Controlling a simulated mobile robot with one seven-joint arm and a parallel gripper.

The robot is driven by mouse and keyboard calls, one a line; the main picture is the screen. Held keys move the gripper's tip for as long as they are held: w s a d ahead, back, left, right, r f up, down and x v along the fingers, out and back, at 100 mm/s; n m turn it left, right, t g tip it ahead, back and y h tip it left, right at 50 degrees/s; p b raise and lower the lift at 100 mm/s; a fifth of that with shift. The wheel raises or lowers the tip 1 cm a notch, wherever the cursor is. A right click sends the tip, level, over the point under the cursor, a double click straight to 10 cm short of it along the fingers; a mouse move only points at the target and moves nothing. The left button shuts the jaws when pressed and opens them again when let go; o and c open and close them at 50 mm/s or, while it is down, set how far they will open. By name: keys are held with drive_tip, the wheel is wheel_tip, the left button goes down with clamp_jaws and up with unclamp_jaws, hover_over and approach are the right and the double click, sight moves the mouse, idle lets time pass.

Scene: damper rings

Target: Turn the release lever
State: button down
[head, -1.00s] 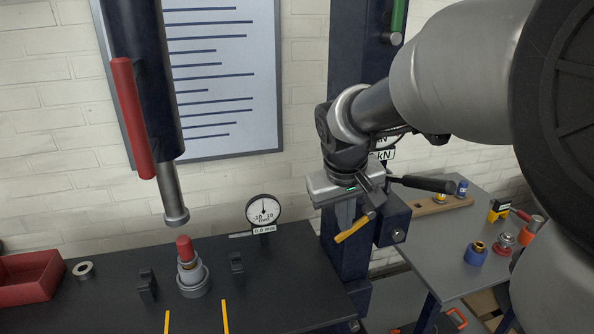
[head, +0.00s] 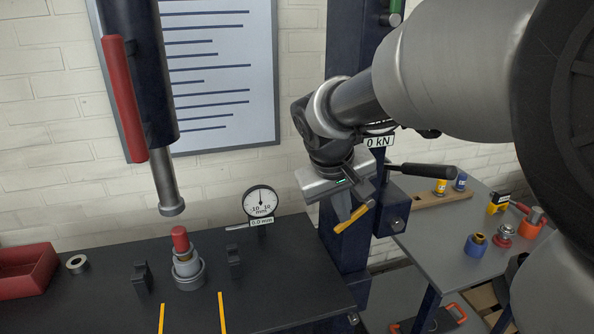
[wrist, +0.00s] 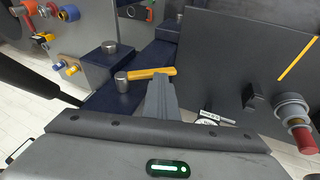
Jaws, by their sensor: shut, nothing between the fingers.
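The yellow release lever (head: 354,218) sticks out at a slant from the front of the dark blue press column, beside a dark block. My gripper (head: 345,214) is right at it, with its shut fingers pointing down and partly covering the lever. In the wrist view the lever (wrist: 145,74) lies across the fingertips (wrist: 159,78), its left end near a round silver knob (wrist: 122,82). Nothing is held between the fingers. I cannot tell whether the fingers touch the lever.
A black-handled bar (head: 425,170) sticks out right of the gripper. A dial gauge (head: 260,203) and a ring stack with a red top (head: 181,240) stand on the dark bench to the left. A side table (head: 440,235) holds several small parts.

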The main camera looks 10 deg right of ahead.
sight(345, 226)
drive_tip(key=f+h+b, duration=0.2)
drive_tip(key=b, duration=0.2)
drive_tip(key=f+t+h+b, duration=0.1)
drive_tip(key=h+b, duration=0.1)
drive_tip(key=b, duration=0.3)
drive_tip(key=shift+d+f+n, duration=0.2)
drive_tip(key=shift+f+n, duration=0.15)
drive_tip(key=shift+n, duration=0.05)
drive_tip(key=shift+w+d+f+b, duration=0.2)
drive_tip(key=shift+d+f+b, duration=0.55)
drive_tip(key=shift+b, duration=0.9)
drive_tip(key=shift+d+f, duration=0.1)
